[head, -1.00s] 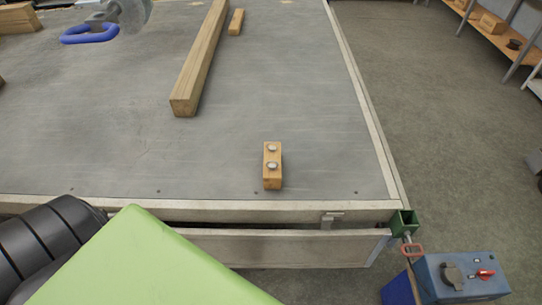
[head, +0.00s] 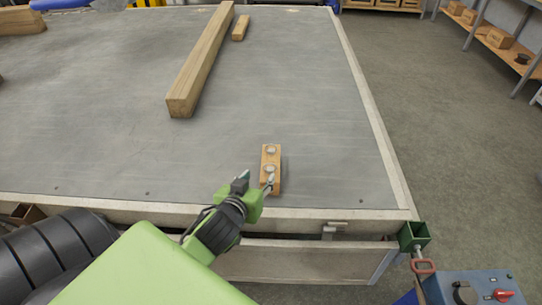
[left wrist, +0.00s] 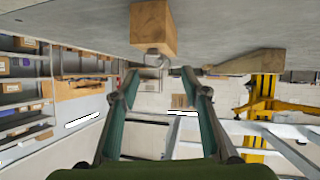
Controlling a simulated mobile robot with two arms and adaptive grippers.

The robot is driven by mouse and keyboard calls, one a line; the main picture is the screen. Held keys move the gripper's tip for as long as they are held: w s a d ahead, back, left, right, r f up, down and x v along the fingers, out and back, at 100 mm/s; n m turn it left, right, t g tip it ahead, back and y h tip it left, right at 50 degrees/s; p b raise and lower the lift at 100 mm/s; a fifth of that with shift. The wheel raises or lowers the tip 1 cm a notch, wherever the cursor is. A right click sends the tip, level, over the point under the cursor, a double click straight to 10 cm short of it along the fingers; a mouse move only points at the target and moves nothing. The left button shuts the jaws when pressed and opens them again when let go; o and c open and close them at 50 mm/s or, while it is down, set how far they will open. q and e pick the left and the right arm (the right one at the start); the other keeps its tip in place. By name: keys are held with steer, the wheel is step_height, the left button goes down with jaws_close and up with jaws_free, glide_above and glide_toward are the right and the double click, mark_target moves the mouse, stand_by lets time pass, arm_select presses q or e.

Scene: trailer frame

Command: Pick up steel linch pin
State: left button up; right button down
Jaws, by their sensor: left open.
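A small wooden block (head: 264,158) stands on the grey trailer bed near its front edge. Two small silvery metal pieces sit on it, a far one (head: 271,149) and a near one (head: 269,169); which one is the steel linch pin is too small to tell. My left gripper (head: 257,182) is open at the block's near end, by the near metal piece. In the left wrist view, the block (left wrist: 153,27) is at the top, and a metal piece (left wrist: 151,54) shows between and beyond the open fingers (left wrist: 156,82). My right gripper is not in view.
A long wooden beam (head: 200,65) and a short wooden piece (head: 241,27) lie farther back on the bed. The bed around the block is clear. A green corner bracket (head: 413,235) and a blue box (head: 475,290) are at front right. Shelves (head: 495,45) stand beyond the floor.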

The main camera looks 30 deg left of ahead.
arm_select(q)
steer(key=w+r+t, duration=0.1)
steer(key=w+r, duration=0.1)
glide_toward(270, 157)
steer(key=w, duration=0.1)
steer(key=w+r, duration=0.1)
steer(key=w, duration=0.1)
steer(key=shift+w+a+r, duration=0.15)
steer(key=shift+w+a, duration=0.1)
steer(key=shift+w, duration=0.05)
steer(key=shift+a+p+x, duration=0.15)
steer(key=shift+x, duration=1.4)
steer(key=shift+a+p+x, duration=0.1)
steer(key=shift+p+x, duration=0.05)
steer(key=shift+x, duration=1.35)
steer(key=shift+r, duration=0.1)
steer(key=c, duration=1.1)
